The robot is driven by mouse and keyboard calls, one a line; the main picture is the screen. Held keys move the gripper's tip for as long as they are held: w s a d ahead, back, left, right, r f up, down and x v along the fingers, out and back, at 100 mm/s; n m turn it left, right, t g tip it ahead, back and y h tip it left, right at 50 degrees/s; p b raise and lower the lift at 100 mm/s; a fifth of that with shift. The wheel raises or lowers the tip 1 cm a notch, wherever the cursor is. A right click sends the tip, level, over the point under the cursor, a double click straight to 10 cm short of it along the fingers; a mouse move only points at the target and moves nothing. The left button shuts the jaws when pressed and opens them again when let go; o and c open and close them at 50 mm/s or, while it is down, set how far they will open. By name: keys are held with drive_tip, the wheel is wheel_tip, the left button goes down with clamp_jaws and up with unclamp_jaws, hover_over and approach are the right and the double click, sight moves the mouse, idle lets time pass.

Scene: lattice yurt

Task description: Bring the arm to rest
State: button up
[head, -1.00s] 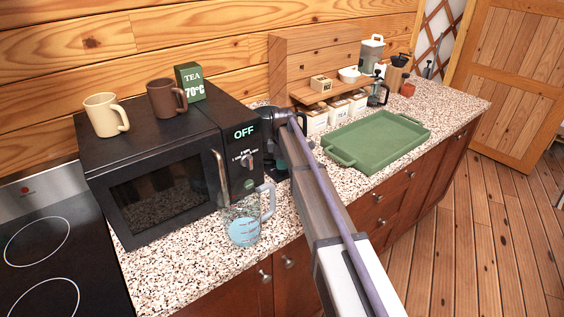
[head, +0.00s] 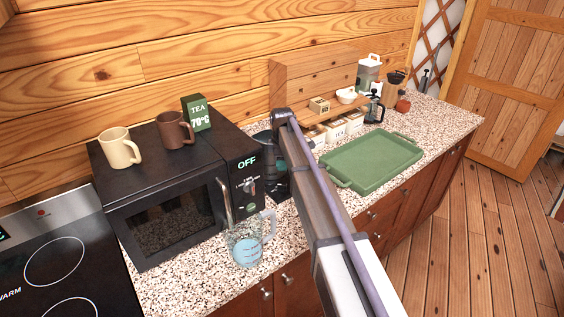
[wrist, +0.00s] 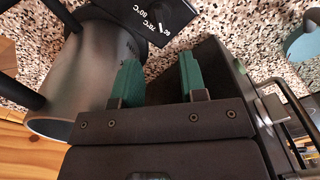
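My gripper (wrist: 160,78) shows in the wrist view with its two green fingertips apart. Only speckled counter and the edge of a dark thing show between them, so it is open and empty. In the head view my arm hides most of the gripper, which is low beside the right end of the microwave (head: 165,215). A grey rounded vessel with a dark handle (wrist: 85,75) is close to the left of the fingers. A black base with temperature markings (wrist: 160,15) lies beyond them.
A glass measuring jug (head: 246,243) with blue liquid stands before the microwave. Two mugs, cream (head: 119,149) and brown (head: 174,130), and a tea box (head: 196,113) are on top. A green tray (head: 372,162) lies right of my arm. A stove (head: 60,265) is at left.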

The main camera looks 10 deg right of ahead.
drive_tip(key=shift+r, duration=0.1)
drive_tip(key=s+f+m+b, duration=0.3)
drive_tip(key=s+m, duration=1.2)
drive_tip(key=s, duration=2.1)
drive_tip(key=shift+d, duration=0.1)
